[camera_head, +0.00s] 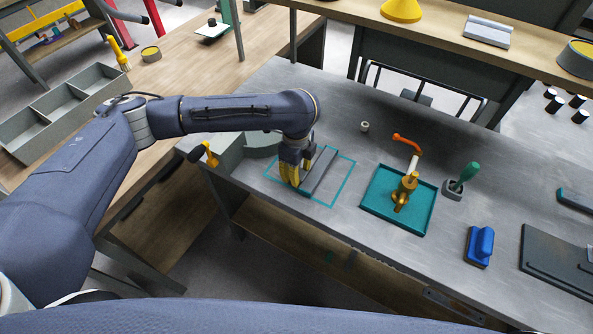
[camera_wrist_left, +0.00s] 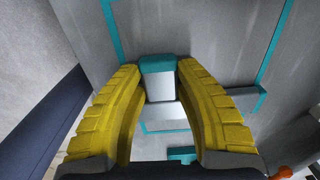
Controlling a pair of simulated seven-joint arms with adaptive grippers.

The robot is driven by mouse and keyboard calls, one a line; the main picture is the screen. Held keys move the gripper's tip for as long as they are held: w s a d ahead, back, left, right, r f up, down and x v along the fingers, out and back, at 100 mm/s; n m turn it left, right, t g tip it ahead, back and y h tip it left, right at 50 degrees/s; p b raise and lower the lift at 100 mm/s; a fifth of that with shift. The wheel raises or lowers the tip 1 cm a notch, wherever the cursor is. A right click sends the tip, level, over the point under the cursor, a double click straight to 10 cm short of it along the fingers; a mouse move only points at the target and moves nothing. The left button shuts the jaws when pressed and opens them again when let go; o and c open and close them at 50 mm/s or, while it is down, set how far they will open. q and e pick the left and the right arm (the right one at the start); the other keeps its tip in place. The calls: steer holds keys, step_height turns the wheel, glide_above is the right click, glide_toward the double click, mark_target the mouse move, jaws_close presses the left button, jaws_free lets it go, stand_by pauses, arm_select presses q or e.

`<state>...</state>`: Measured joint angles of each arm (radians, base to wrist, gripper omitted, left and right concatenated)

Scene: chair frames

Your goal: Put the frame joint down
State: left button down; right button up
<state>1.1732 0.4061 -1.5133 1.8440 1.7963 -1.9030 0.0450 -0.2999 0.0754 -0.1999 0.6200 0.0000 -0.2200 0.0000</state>
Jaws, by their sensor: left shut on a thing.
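The frame joint (camera_wrist_left: 158,84) is a grey piece with a teal end, seen between the yellow fingers in the left wrist view. Another grey arm of it with a teal end reaches to the right there. In the head view the grey joint (camera_head: 322,170) shows beside the fingers, inside a teal square outline (camera_head: 343,181) on the grey bench. My left gripper (camera_head: 293,180) points down over the left part of that outline and is shut on the joint; it also shows in the wrist view (camera_wrist_left: 165,100). Whether the joint touches the bench is unclear. My right gripper is out of view.
Right of the outline stands a teal tray (camera_head: 376,206) with a brass-coloured fitting. Beyond it are a green-handled tool (camera_head: 467,172) and a blue block (camera_head: 480,245). A small pale ring (camera_head: 365,127) lies behind.

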arm_select(q)
steer(key=shift+f, duration=0.1)
steer(key=c, duration=1.3)
jaws_free()
steer(key=shift+o, duration=1.3)
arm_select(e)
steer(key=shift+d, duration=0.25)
arm_select(q)
step_height(320, 180, up, 12)
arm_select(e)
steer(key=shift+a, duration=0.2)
arm_select(q)
steer(key=shift+s, duration=0.1)
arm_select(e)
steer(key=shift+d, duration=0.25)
